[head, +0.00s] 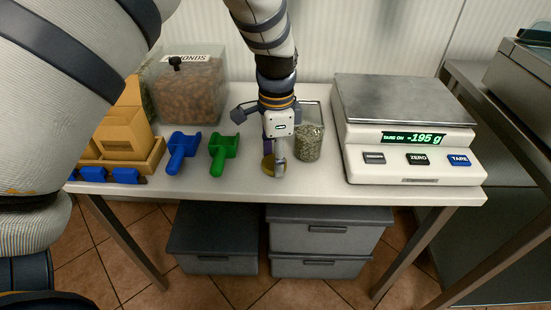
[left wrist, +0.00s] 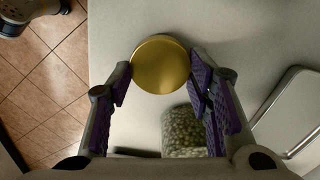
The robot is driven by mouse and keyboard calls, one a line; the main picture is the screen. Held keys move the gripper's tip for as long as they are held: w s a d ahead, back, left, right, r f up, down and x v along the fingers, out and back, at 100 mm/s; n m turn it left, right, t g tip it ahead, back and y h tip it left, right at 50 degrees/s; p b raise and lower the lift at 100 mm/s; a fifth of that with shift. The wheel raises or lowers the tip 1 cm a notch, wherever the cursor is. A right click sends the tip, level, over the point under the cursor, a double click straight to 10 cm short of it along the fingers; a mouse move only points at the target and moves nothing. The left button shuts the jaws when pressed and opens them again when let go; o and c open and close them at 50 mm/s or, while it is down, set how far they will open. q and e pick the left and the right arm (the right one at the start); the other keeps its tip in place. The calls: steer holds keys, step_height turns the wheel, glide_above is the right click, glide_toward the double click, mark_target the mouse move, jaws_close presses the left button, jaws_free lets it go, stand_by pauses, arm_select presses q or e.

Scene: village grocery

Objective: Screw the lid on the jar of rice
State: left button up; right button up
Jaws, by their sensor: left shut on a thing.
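A round gold lid (left wrist: 160,63) is between the fingertips of my left gripper (left wrist: 163,72), which is shut on its rim. In the head view the left gripper (head: 274,166) points down near the table's front edge, with part of the lid (head: 267,164) showing beside the finger. A clear jar (head: 309,146) of pale greenish grains stands upright just right of the gripper. The jar (left wrist: 182,130) also shows in the left wrist view, below the lid and partly behind a finger. The lid is apart from the jar. My right gripper is not in view.
A scale (head: 410,160) reading -195 g stands right of the jar. Green (head: 221,150) and blue (head: 182,152) scoops lie left of the gripper. An almond bin (head: 187,90) stands behind them, with a wooden box (head: 122,140) at left.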

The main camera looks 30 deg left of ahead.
arm_select(q)
step_height(320, 180, up, 3)
steer(key=shift+d+r, duration=0.15)
steer(key=shift+r, duration=0.05)
steer(key=s+d+r+p, duration=0.3)
steer(key=s+d+r, duration=0.6)
steer(key=d, duration=0.1)
steer(key=shift+d, duration=0.2)
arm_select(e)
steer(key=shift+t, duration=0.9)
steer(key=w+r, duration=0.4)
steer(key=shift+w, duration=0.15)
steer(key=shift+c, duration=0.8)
